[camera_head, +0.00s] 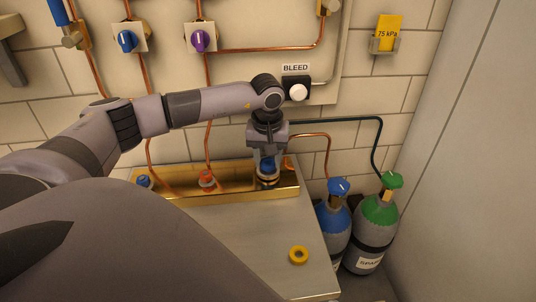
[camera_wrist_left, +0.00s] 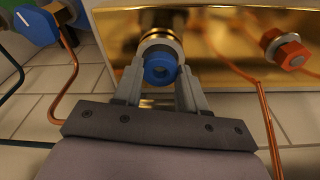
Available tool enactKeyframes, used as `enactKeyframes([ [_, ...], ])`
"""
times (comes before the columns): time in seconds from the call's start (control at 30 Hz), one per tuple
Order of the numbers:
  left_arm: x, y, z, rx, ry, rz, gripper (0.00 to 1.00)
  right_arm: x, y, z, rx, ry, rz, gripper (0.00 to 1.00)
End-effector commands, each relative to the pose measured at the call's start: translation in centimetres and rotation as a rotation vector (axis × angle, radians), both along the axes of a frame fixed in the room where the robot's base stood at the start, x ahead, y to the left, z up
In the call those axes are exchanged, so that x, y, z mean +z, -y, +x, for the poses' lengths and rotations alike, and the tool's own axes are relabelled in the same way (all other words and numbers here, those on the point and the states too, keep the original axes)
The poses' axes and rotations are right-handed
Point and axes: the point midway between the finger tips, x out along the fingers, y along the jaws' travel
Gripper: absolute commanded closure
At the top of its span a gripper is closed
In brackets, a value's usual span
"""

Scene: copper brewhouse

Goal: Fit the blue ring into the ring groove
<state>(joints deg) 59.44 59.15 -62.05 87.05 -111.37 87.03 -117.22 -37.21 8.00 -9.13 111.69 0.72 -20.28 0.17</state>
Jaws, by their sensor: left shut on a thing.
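The blue ring (camera_wrist_left: 160,68) sits between the two fingers of my left gripper (camera_wrist_left: 160,52) in the left wrist view, its dark hole facing the camera. The gripper is shut on it. A brass fitting (camera_wrist_left: 157,34) with a pale band lies right behind the ring, in line with it. I cannot tell whether the ring touches it, and the ring groove is not clearly visible. In the head view my left gripper (camera_head: 267,172) points down at the right end of the brass trough, with blue (camera_head: 268,165) showing between its fingers. My right gripper is not in view.
The brass trough (camera_head: 235,191) also holds a red-capped fitting (camera_head: 207,180) and a blue-capped one (camera_head: 144,182). A yellow ring (camera_head: 298,255) lies on the otherwise clear counter (camera_head: 245,225). Blue-topped (camera_head: 334,222) and green-topped (camera_head: 375,225) gas bottles stand at right.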

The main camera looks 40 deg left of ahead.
Motion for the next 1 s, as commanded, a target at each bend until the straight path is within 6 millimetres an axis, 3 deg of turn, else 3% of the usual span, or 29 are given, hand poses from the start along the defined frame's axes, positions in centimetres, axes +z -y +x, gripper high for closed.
enactKeyframes([
  [1.0, -1.2, 0.0, 0.0, 0.0, 0.0, 0.0, 0.87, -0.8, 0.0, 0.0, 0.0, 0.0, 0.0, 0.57],
])
